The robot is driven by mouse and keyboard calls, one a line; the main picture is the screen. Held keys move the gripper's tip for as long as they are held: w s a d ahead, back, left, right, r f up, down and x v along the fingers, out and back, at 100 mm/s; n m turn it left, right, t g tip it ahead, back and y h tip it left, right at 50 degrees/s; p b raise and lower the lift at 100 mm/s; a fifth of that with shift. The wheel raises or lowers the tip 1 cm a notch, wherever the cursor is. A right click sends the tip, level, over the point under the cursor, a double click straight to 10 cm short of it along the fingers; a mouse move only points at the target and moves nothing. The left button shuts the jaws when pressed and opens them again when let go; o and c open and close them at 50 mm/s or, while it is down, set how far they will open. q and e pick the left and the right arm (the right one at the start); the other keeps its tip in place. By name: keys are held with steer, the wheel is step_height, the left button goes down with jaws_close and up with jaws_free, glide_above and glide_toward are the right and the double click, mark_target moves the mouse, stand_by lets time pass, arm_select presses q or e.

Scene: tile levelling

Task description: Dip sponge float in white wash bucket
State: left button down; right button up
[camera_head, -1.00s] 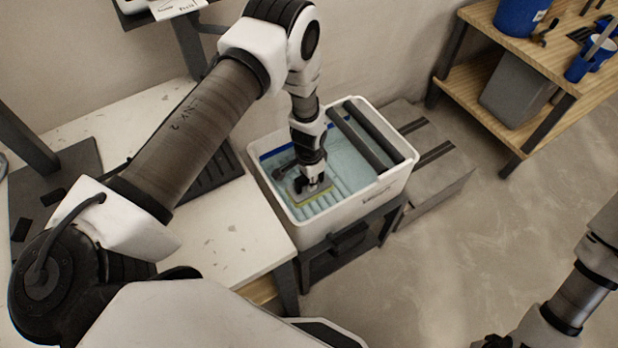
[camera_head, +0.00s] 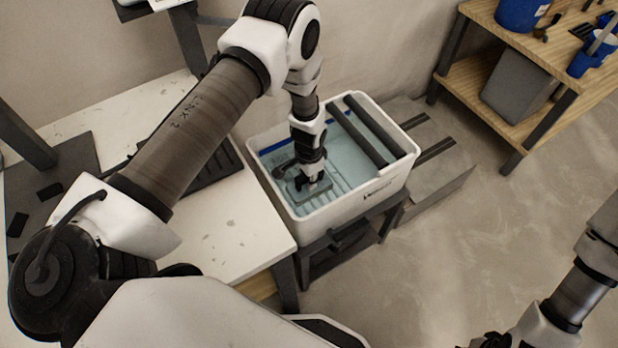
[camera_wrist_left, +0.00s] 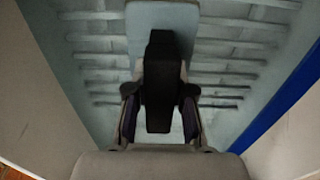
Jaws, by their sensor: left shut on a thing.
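The white wash bucket (camera_head: 345,205) is a rectangular tub of pale blue water on a dark stand, right of the white table. My left gripper (camera_head: 308,186) reaches down inside it, near its left-hand side. It is shut on the dark handle of the sponge float (camera_head: 318,189), whose grey plate lies low in the tub at the water. In the left wrist view the float's dark handle (camera_wrist_left: 160,80) stands between the fingers (camera_wrist_left: 160,110), with the pale plate beyond. The sponge underside is hidden. My right gripper (camera_head: 490,341) shows only partly at the bottom edge, its jaws unclear.
Two dark rollers (camera_head: 367,132) span the tub's right part. The white table (camera_head: 235,235) stands close on the left, with a dark ribbed tray (camera_head: 212,170) on it. A wooden shelf unit (camera_head: 475,85) is at upper right. The floor at right is open.

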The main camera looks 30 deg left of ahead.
stand_by(0.5)
arm_select(q)
step_height(320, 180, up, 20)
steer(key=p, duration=1.4)
steer(key=shift+f, duration=0.25)
